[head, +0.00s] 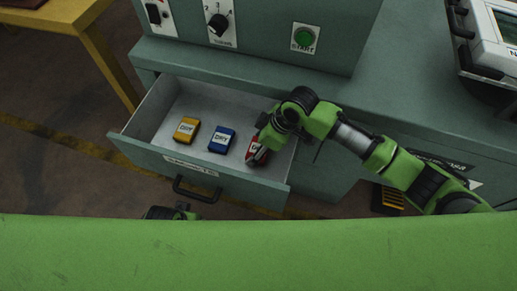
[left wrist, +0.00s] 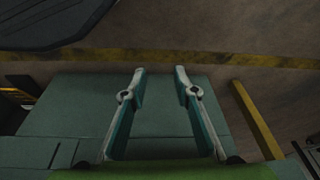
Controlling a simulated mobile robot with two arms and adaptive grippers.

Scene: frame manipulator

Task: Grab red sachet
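The red sachet (head: 254,152) is in the right part of the open drawer (head: 235,190), partly covered by my right gripper (head: 261,146). The right gripper is at the sachet from above. Its fingers are too small and hidden to show whether they are closed on it. A blue sachet (head: 222,139) and a yellow sachet (head: 186,130) lie to its left in the drawer. My left gripper (left wrist: 160,72) is open and empty in the left wrist view, its two fingers apart. Only a small part of the left arm shows at the bottom of the head view.
The drawer's dark handle (head: 195,191) sticks out at the front. A green cabinet with a dial (head: 219,25) and a green START button (head: 304,38) stands behind the drawer. A white device (head: 488,40) is at the upper right. A yellow table (head: 60,18) stands at the upper left.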

